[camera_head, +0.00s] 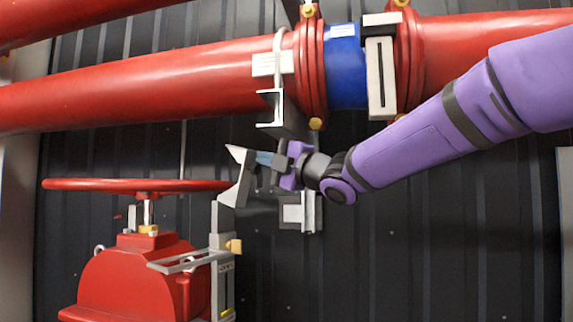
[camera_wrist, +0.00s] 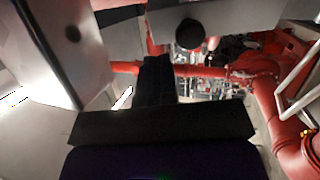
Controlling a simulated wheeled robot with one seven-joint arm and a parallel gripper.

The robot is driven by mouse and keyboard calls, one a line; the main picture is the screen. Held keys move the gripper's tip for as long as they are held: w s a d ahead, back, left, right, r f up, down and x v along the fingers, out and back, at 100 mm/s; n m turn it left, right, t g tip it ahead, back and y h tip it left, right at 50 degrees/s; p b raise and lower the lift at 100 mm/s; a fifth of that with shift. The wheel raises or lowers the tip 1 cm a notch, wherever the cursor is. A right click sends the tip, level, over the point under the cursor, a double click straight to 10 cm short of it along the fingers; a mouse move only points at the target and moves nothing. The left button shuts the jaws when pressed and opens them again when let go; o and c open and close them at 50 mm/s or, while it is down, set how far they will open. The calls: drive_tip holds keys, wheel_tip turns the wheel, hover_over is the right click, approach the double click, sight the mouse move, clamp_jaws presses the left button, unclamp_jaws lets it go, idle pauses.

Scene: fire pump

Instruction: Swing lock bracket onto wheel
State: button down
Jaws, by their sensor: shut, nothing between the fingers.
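The red handwheel (camera_head: 135,185) lies flat on top of the red valve body at the lower left of the head view. The grey lock bracket (camera_head: 236,187) stands tilted just right of the wheel's rim, its upper end leaning right, above a grey upright post (camera_head: 221,245). It appears apart from the rim. My gripper (camera_head: 258,158) is shut and empty, its fingers pointing left at the bracket's upper part. They overlap it in the picture; I cannot tell whether they touch. In the wrist view the dark fingers (camera_wrist: 155,75) show closed together.
Large red pipes (camera_head: 150,88) with a blue band (camera_head: 345,66) cross above my gripper. A grey pipe support (camera_head: 272,108) hangs just above it, and a grey wall bracket (camera_head: 298,213) is below. A dark ribbed wall (camera_head: 430,240) stands behind.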

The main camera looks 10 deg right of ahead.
sight(247, 153)
drive_tip(key=shift+x, duration=1.7)
drive_tip(key=shift+w+a+r, duration=0.45)
drive_tip(key=shift+a+r, duration=0.15)
drive_tip(key=shift+r, duration=0.05)
drive_tip(key=shift+w+a+r, duration=0.45)
drive_tip(key=shift+a+r, duration=0.1)
drive_tip(key=shift+r, duration=0.1)
